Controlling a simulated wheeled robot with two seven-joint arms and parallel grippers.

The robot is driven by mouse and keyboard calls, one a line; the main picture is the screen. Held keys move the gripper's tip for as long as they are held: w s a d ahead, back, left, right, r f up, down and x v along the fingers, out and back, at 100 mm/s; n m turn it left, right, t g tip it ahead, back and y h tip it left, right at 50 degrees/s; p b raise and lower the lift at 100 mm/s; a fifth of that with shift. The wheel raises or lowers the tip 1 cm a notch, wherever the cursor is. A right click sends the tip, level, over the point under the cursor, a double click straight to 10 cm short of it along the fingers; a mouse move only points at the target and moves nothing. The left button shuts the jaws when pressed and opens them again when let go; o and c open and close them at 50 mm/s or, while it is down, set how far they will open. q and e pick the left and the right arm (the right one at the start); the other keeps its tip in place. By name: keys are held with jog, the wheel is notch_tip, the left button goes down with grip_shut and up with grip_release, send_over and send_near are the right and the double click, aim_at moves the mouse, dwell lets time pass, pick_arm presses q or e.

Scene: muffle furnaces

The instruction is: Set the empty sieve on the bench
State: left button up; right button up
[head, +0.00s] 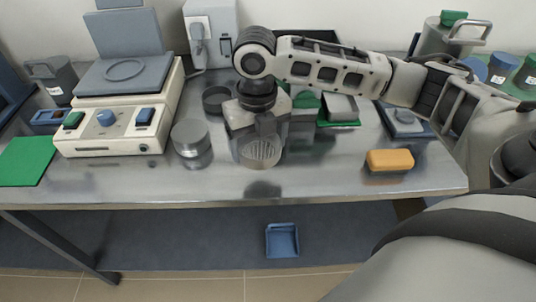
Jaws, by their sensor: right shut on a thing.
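The sieve (261,153) is a small round metal piece with a pale mesh face, near the middle of the bench (330,180). My right gripper (263,128) points down over it and is shut on it, hiding its back part. The sieve is at or close above the shiny bench top, with a reflection below it; I cannot tell whether it touches. My left gripper is not in view.
A grey round tin (191,138) stands left of the sieve and a dark ring-shaped dish (216,99) behind it. A cream device (118,122) stands farther left. An orange block (390,160) lies to the right. Bare bench lies in front of the sieve.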

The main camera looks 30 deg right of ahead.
aim_at(267, 143)
jog(key=d+f, duration=0.1)
jog(key=w+d+f, duration=0.1)
jog(key=f, duration=0.1)
jog(key=shift+w+d+f, duration=0.1)
jog(key=shift+d+f, duration=0.2)
jog(key=shift+d, duration=0.05)
jog(key=f, duration=0.3)
jog(key=shift+w+d+f, duration=0.1)
jog(key=shift+d+f, duration=0.15)
jog(key=shift+f, duration=0.05)
jog(key=o, duration=1)
jog(key=shift+f, duration=0.1)
jog(key=shift+c, duration=0.2)
notch_tip(267, 143, up, 12)
jog(key=shift+r, duration=0.1)
